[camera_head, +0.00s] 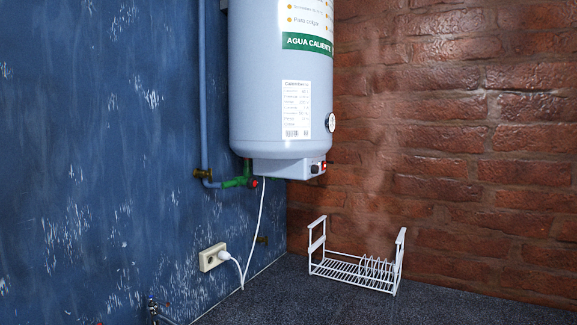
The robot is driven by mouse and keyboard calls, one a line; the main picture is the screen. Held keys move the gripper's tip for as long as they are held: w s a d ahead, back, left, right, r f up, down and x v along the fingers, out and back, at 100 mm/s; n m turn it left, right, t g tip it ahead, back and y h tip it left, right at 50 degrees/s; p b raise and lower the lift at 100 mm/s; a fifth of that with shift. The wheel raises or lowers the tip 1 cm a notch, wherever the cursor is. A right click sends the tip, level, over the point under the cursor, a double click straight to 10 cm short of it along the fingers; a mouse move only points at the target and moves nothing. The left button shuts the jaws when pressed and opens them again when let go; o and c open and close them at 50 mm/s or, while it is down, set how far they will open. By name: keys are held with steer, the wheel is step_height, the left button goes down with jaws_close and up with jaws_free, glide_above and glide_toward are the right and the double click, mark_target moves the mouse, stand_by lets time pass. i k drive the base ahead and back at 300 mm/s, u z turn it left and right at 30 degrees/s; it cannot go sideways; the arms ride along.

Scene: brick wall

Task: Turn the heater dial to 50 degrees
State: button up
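The water heater (281,80) is a tall white-grey cylinder with a green "AGUA CALIENTE" band and a white data label. It hangs in the corner near the blue wall. A round white gauge (331,122) shows on its lower right side. I cannot read the gauge or the knob's setting at this size. My gripper is not in view.
A white wire dish rack (356,268) stands on the dark floor (430,306) below the heater. A white cord runs from the heater to a wall socket (212,257). A blue pipe (203,90) runs down the blue wall. A brick wall (460,150) fills the right.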

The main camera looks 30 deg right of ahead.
mark_target(315, 168)
steer(key=z, duration=0.5)
steer(key=k, duration=1.35)
steer(key=z, duration=0.65)
steer(key=i, duration=1.35)
steer(key=u, duration=0.6)
steer(key=i, duration=0.6)
steer(key=u, duration=0.25)
